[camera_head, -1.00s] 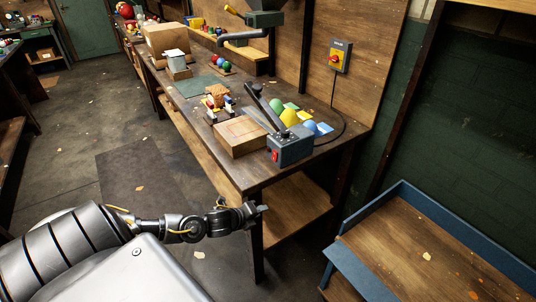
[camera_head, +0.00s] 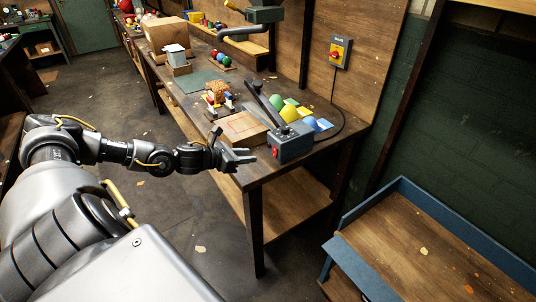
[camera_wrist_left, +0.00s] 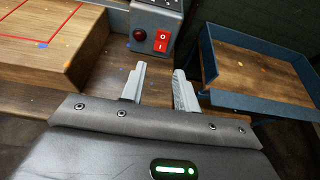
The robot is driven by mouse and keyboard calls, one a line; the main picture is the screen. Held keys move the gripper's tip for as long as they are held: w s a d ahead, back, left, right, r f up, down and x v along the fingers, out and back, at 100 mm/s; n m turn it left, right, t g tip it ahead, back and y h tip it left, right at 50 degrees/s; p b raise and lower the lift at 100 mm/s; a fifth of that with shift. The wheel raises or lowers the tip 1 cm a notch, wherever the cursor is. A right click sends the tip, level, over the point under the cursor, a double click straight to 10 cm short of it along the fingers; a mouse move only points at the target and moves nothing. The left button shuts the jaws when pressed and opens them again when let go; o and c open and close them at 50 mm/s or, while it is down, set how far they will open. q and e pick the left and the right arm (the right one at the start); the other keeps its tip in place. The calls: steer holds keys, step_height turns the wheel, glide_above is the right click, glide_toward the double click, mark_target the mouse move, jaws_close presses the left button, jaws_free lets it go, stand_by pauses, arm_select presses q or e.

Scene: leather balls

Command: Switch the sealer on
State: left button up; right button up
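The sealer (camera_head: 291,143) is a grey-blue box with a long dark lever (camera_head: 262,103), at the table's near right corner. In the left wrist view, its front (camera_wrist_left: 154,19) shows a red rocker switch (camera_wrist_left: 162,41) marked O and I, beside a dark red round lamp (camera_wrist_left: 139,35) that looks unlit. The rocker's position is hard to tell. My left gripper (camera_head: 250,161) is open and empty, just left of the sealer near the table's front edge. In the left wrist view its fingers (camera_wrist_left: 159,70) point toward the switch, apart from it. My right gripper is not in view.
A wooden block (camera_head: 242,129) with red lines sits left of the sealer. Coloured pieces (camera_head: 290,112) lie behind it. A blue-rimmed bench (camera_head: 402,184) stands at right. Floor space in front is clear.

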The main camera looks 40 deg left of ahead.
mark_target(274, 154)
arm_select(q)
steer(key=p+x, duration=0.2)
steer(key=x, duration=0.6)
steer(key=shift+w+d, duration=0.1)
steer(key=shift+w, duration=0.2)
steer(key=shift+w+d+f, duration=0.1)
steer(key=shift+w+f, duration=0.15)
steer(key=shift+w, duration=0.2)
